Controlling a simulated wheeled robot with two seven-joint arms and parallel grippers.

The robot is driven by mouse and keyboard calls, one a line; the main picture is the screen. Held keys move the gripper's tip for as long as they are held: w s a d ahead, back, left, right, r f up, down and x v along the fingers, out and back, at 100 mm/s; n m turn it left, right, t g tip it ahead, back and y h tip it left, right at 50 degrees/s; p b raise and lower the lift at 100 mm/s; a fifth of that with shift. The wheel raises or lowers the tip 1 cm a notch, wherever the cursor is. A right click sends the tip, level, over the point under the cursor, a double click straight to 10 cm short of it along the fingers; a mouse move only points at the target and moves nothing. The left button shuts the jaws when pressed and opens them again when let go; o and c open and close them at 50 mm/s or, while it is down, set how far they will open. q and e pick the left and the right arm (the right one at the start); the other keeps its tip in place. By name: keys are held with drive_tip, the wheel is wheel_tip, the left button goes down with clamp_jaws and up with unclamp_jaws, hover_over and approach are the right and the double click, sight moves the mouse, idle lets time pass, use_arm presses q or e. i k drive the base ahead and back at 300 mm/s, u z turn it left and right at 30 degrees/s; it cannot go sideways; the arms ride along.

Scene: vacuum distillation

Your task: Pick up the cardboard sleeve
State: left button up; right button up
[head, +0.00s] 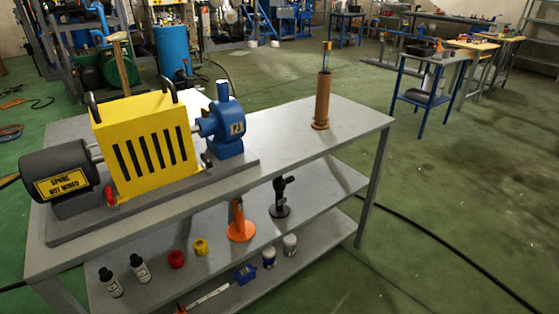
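A tall brown tube, which looks like the cardboard sleeve (322,100), stands upright on the grey workbench top (352,124) near its right end. The tube's lower end looks slightly wider and rests on the bench. Neither of my grippers is in the head view.
A yellow slotted guard (146,145), blue pump (224,125) and dark motor (58,180) fill the bench's left half. Bare bench surrounds the tube. Lower shelves hold an orange stand (240,228), a black stand (281,198) and several small bottles. A cable (440,247) crosses the floor.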

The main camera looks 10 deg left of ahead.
sight(320, 123)
drive_tip(key=z, duration=0.55)
drive_tip(key=k, duration=0.65)
drive_tip(key=z, duration=0.45)
drive_tip(key=i, duration=1.35)
drive_tip(key=u, duration=1.4)
drive_tip(key=i, duration=1)
drive_tip(key=u, duration=0.95)
